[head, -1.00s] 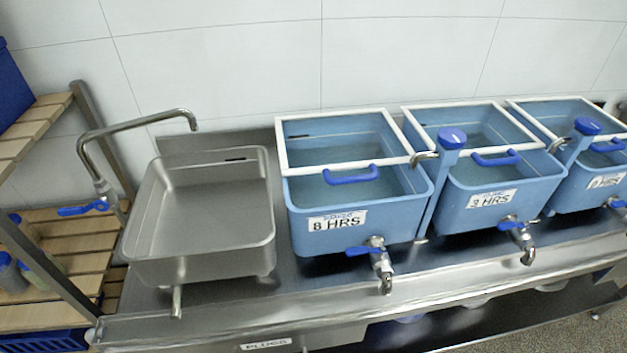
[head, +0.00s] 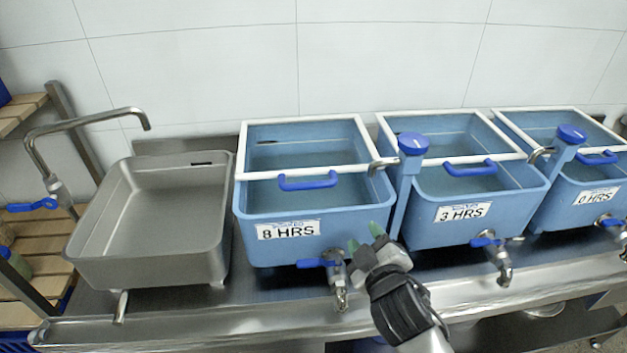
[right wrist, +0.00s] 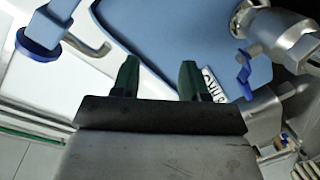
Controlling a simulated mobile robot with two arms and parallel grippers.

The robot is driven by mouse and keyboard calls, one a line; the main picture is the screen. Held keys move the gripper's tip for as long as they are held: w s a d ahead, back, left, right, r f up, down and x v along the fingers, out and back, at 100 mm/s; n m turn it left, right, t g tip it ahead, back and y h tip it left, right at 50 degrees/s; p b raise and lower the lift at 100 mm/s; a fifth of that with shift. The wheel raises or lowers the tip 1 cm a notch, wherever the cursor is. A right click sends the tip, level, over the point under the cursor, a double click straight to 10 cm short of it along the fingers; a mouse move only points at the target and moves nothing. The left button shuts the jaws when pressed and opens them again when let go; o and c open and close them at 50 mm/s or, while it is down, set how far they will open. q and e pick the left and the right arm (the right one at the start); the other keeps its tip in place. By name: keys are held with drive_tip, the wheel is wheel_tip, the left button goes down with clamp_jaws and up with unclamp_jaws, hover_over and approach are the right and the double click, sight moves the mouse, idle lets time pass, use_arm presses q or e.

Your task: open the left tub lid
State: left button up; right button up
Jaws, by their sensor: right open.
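The left tub (head: 330,226) is light blue, labelled "8 HRS". A white frame (head: 255,176) lies over its top, with a blue handle (head: 308,183) at the front half. The lid looks clear and lies flat; its exact edge is hard to see. My right gripper (head: 364,238) is open and empty in front of the tub's front wall, right of the label, below the handle and above the drain valve. In the right wrist view, its two green fingertips (right wrist: 159,68) point at the blue tub wall (right wrist: 175,30). My left gripper is not in view.
A blue-capped post (head: 411,145) with a metal spout stands right of the tub. A drain valve (head: 337,270) sticks out below. The "3 HRS" tub (head: 490,232) and the "0 HRS" tub (head: 598,197) stand to the right. A steel sink (head: 150,250) is at left.

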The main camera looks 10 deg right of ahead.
drive_tip(key=w+a+r+n+g+y, duration=0.2)
drive_tip(key=a+r+n+y, duration=0.6)
drive_tip(key=n, duration=0.5)
drive_tip(key=w+a+r+n+g+y, duration=0.2)
drive_tip(key=a+r+n+y, duration=0.6)
drive_tip(key=n+y, duration=0.4)
drive_tip(key=n+g+h, duration=1)
drive_tip(key=n+h, duration=0.6)
drive_tip(key=n, duration=0.4)
approach(312, 182)
drive_tip(key=p+x, duration=0.2)
drive_tip(key=x, duration=0.5)
drive_tip(key=shift+w+a+f, duration=0.1)
drive_tip(key=shift+a+f, duration=0.1)
drive_tip(key=shift+f, duration=0.05)
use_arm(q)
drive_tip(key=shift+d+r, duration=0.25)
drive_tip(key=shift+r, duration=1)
use_arm(e)
drive_tip(key=shift+w+a+f, duration=0.15)
drive_tip(key=shift+a+f, duration=0.1)
drive_tip(key=shift+f, duration=0.4)
